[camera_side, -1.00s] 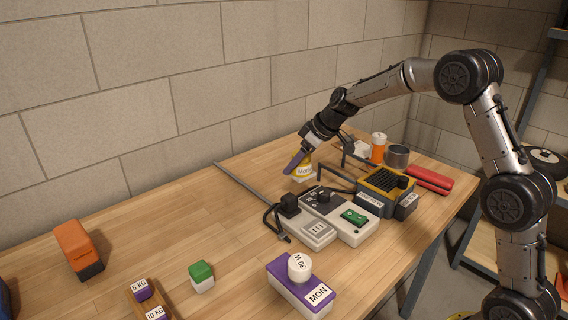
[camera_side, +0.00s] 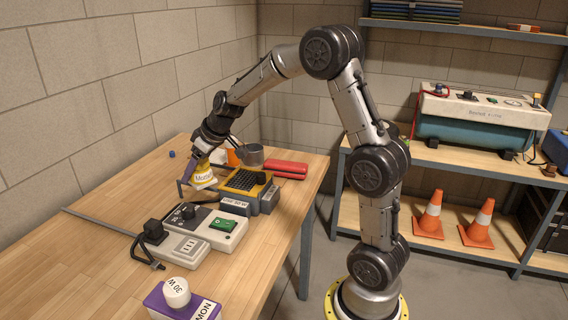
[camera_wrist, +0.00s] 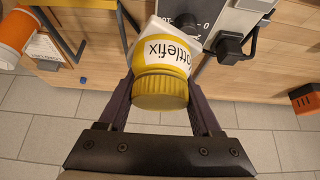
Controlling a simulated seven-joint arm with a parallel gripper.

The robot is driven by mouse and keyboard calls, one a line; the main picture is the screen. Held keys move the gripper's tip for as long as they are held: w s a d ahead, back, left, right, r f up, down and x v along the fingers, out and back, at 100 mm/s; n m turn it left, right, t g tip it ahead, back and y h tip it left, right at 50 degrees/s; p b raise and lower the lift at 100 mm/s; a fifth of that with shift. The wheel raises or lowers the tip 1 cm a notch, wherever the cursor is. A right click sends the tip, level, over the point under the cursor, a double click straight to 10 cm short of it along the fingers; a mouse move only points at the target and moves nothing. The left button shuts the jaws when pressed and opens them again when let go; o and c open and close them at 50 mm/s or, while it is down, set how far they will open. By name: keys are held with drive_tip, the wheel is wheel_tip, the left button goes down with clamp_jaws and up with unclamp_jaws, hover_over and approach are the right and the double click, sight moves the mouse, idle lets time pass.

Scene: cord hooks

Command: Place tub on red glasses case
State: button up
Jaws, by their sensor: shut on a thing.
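The red glasses case (camera_side: 285,169) lies on the table at the back right, behind the yellow-and-black device. My gripper is apart from it, to its left.
The yellow-and-black device (camera_side: 245,182) stands between the tub and the case. A metal cup (camera_side: 251,156) and an orange bottle (camera_side: 233,158) stand behind it. A grey device with a green switch (camera_side: 222,225) and a socket block lie nearer. The left table top is mostly clear.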

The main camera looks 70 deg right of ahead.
drive_tip(key=s+d+r+m+g+h, duration=0.1)
drive_tip(key=s+d+r+m+h, duration=0.2)
drive_tip(key=s+d, duration=0.7)
drive_tip(key=s+d+r+m+h, duration=0.1)
drive_tip(key=s+d+r+m, duration=0.3)
drive_tip(key=s+d, duration=0.7)
drive_tip(key=m, duration=0.1)
hover_over(283, 161)
drive_tip(key=shift+g, duration=0.3)
drive_tip(key=f, duration=0.6)
drive_tip(key=a+f, duration=0.1)
drive_tip(key=f, duration=0.2)
drive_tip(key=shift+s+f, duration=0.4)
drive_tip(key=shift+w+d+f, duration=0.35)
drive_tip(key=shift+d+f, duration=0.1)
drive_tip(key=shift+f, duration=1.75)
drive_tip(key=shift+f, duration=0.45)
drive_tip(key=o, duration=1.4)
